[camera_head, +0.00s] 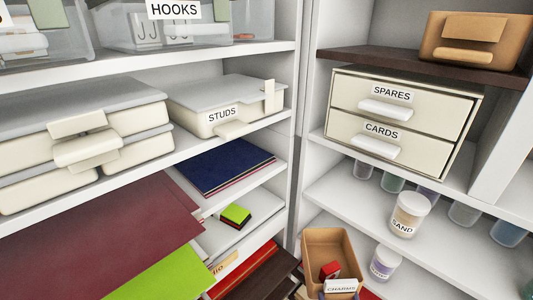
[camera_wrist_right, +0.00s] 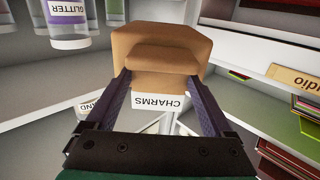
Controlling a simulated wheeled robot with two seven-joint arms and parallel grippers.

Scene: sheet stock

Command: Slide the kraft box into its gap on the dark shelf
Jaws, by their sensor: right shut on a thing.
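The kraft box (camera_head: 312,241) is an open tan bin labelled CHARMS with a small red thing inside, low in the centre of the head view. It also fills the upper middle of the right wrist view (camera_wrist_right: 180,45). My right gripper (camera_head: 341,292) is shut on the box's front pull, a purple finger on each side. The dark shelf (camera_head: 362,56) is a brown board at upper right. Another tan box (camera_head: 475,40) stands on its right part; a bare stretch shows to its left. My left gripper is not in view.
Below the dark shelf is a cream drawer unit (camera_head: 400,112) marked SPARES and CARDS. A SAND jar (camera_head: 409,213) and other jars stand under it. A white upright (camera_head: 505,150) is at right. Left shelves hold cream cases (camera_head: 75,140) and coloured sheets (camera_head: 100,235).

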